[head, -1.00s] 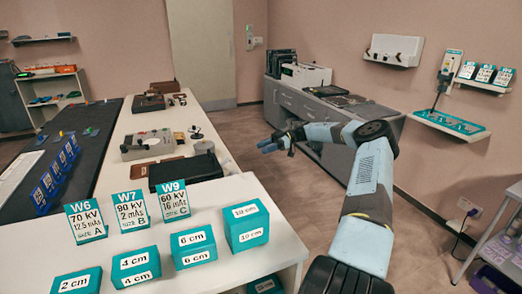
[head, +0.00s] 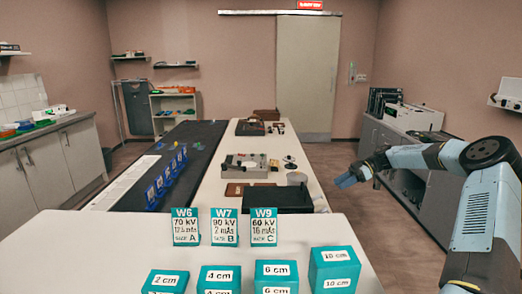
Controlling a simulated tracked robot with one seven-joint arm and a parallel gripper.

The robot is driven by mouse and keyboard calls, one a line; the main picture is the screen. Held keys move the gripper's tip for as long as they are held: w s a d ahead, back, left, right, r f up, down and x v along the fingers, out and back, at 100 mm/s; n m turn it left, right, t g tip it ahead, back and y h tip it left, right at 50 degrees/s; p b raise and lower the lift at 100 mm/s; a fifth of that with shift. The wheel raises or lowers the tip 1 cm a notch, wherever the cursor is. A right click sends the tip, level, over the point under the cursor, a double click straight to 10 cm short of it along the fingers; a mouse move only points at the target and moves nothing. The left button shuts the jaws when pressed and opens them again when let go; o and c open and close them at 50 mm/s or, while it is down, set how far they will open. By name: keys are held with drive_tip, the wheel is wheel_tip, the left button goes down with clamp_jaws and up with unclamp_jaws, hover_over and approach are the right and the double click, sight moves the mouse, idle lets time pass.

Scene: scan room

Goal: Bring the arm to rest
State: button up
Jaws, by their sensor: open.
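My arm comes in from the lower right of the head view, rises to an elbow and bends left. My gripper (head: 352,177) is at its left end, in the air just right of the long white table (head: 222,184). It is small in the picture, points left and down, and holds nothing that I can see. The jaws are open.
Teal blocks (head: 334,268) and upright cards W6, W7 and W9 (head: 264,226) stand on the near white table. A black tray (head: 277,199) and a grey device (head: 246,165) lie beyond. Grey cabinets (head: 372,137) stand behind my arm at right. Floor shows between table and cabinets.

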drive_tip(key=s+a+r+m+t+h, duration=0.1)
drive_tip(key=s+a+r+m+h, duration=0.2)
drive_tip(key=s+a+r+h, duration=0.35)
drive_tip(key=s+a+r+m+h, duration=0.4)
drive_tip(key=s+a+r, duration=0.4)
drive_tip(key=s, duration=0.4)
drive_tip(key=s+d+r+m+t, duration=0.1)
drive_tip(key=s+r+m+t, duration=0.1)
drive_tip(key=s, duration=0.8)
drive_tip(key=s+d+r+m+t+h, duration=0.1)
drive_tip(key=s+r+m+t, duration=0.1)
drive_tip(key=s, duration=0.8)
drive_tip(key=s+d+r+m+t+h, duration=0.1)
drive_tip(key=s+r+m, duration=0.3)
drive_tip(key=s, duration=0.6)
drive_tip(key=shift+s+d+m+t, duration=0.35)
drive_tip(key=shift+d+m+t, duration=0.25)
drive_tip(key=shift+m+t, duration=0.3)
drive_tip(key=shift+r, duration=0.1)
